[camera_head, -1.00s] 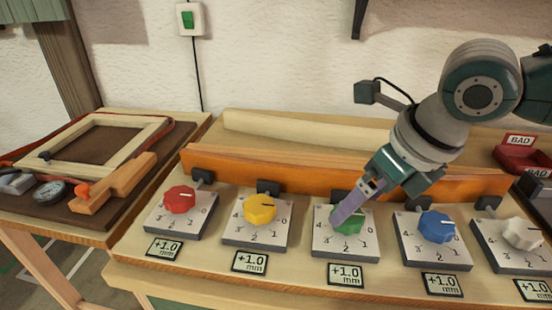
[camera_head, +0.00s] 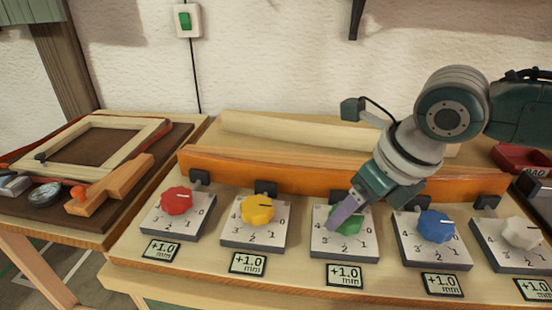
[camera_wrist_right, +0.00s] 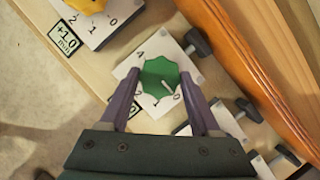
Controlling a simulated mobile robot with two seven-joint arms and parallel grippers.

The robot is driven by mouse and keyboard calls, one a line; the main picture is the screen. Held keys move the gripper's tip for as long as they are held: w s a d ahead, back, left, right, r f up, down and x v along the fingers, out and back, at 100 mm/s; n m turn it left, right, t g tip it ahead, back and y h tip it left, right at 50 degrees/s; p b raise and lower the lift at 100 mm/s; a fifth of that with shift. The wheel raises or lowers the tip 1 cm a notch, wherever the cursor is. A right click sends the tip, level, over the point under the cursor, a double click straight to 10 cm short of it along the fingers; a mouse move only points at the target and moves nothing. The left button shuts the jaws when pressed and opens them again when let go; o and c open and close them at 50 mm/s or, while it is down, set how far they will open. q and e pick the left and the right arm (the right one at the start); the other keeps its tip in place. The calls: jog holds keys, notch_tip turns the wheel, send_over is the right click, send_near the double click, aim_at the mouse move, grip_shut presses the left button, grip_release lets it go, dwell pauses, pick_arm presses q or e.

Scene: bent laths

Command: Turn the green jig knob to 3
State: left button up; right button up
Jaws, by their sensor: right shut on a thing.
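The green knob (camera_head: 350,224) sits on the middle grey dial plate (camera_head: 344,246), numbered 0 to 4, and is partly hidden by my gripper in the head view. My right gripper (camera_head: 340,218) comes down on it from the upper right, its purple fingers shut on the knob. In the right wrist view the two fingers stand on either side of the green knob (camera_wrist_right: 158,72). Its white pointer line points to the lower right, near the 0 and 1 marks, away from the 4. My left gripper is not in view.
Similar dials with a red knob (camera_head: 176,201), yellow knob (camera_head: 257,210), blue knob (camera_head: 436,226) and white knob (camera_head: 522,233) stand in the same row. A bent orange lath (camera_head: 290,172) runs close behind them. A +1.0 mm display (camera_head: 345,276) is in front of the green dial.

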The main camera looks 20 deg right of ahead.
jog(key=c, duration=0.6)
jog(key=shift+o, duration=0.2)
